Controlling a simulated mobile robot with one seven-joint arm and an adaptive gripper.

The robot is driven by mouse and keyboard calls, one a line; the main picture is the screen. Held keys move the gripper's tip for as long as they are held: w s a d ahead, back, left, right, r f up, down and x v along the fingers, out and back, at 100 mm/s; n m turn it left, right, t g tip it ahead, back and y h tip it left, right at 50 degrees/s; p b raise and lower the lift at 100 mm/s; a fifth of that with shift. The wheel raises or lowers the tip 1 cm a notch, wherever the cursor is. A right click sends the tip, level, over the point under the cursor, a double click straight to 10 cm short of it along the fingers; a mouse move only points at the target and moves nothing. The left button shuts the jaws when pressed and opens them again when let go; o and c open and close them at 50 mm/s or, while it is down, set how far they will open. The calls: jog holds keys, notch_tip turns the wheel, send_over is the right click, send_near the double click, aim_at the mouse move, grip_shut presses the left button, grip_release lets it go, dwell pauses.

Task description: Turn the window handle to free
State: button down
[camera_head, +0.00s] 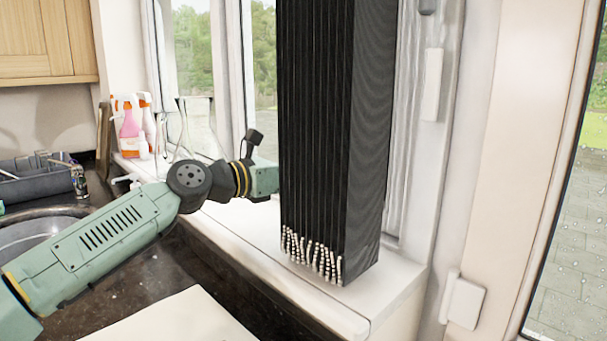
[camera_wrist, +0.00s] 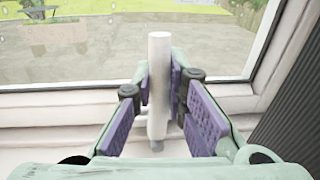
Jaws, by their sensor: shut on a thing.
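In the wrist view the white window handle (camera_wrist: 158,75) stands upright in front of the lower window frame. My gripper (camera_wrist: 160,88) has its purple-padded fingers on both sides of the handle and is shut on it. In the head view my arm reaches in from the lower left to the window, and the fingers and the gripped handle are hidden behind the black hanging blind. A white handle (camera_head: 432,84) on the window frame to the right of the blind stands upright, apart from my gripper.
The black pleated blind (camera_head: 318,140) hangs just right of my wrist, close above the white sill (camera_head: 385,290). Spray bottles (camera_head: 132,125) stand on the sill at the left. A sink (camera_head: 40,235) and dark granite worktop lie below my arm.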

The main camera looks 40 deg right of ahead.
jog(key=c, duration=1.6)
grip_release()
jog(key=shift+a, duration=0.1)
jog(key=a, duration=1.2)
jog(key=shift+w+r, duration=0.2)
jog(key=shift+r, duration=0.05)
